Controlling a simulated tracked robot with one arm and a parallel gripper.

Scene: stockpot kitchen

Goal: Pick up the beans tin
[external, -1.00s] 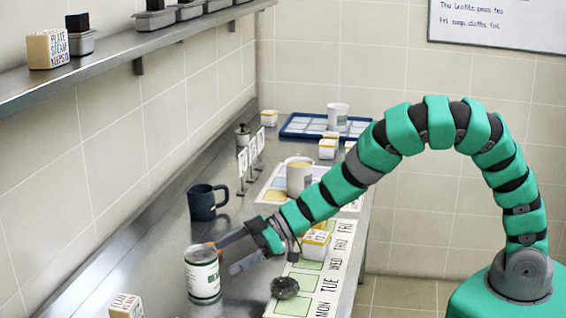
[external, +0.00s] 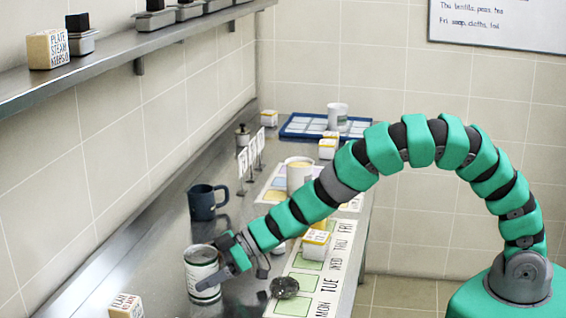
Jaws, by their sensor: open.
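The beans tin (external: 203,277) is a white can with a dark green band, upright on the steel counter near the front left. I cannot read its label. My gripper (external: 211,268) is open at the tin. One grey finger crosses in front of the tin's right side. The other finger is mostly hidden, so I cannot tell whether either finger touches the tin.
A dark mug (external: 203,203) stands behind the tin. A small labelled box (external: 126,306) is at the front left. A dark scourer (external: 284,287) lies on the weekday mat (external: 330,268), right of my gripper. A white pot (external: 299,176) stands farther back.

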